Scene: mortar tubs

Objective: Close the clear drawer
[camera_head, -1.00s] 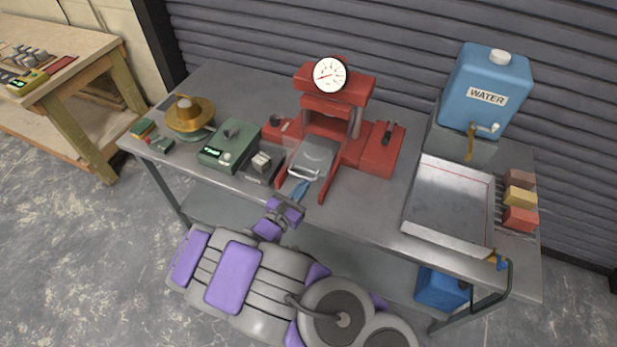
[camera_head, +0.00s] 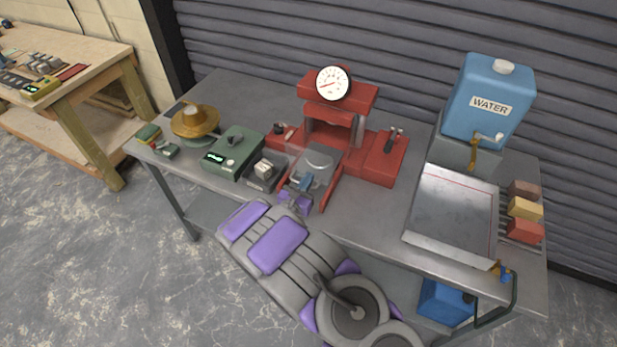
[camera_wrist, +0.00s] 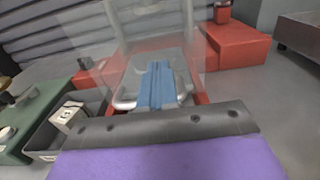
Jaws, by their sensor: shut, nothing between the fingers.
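The clear drawer (camera_head: 318,162) sits between the red rails at the front of the red press (camera_head: 342,112). A pale disc-like shape shows through its clear part. Its light metal handle (camera_wrist: 124,103) shows in the wrist view on both sides of my gripper's blue fingers. My gripper (camera_head: 306,181) is shut and empty, at the drawer's front by the handle; it also shows in the wrist view (camera_wrist: 157,70). Whether the fingers touch the drawer front cannot be told. The handle's middle is hidden behind the fingers.
A green device (camera_head: 233,152) and a small dark tray (camera_head: 265,171) stand left of the press. A metal tray (camera_head: 452,212), a blue water tank (camera_head: 490,103) and coloured blocks (camera_head: 525,208) are on the right. Bare tabletop (camera_head: 375,207) lies between press and metal tray.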

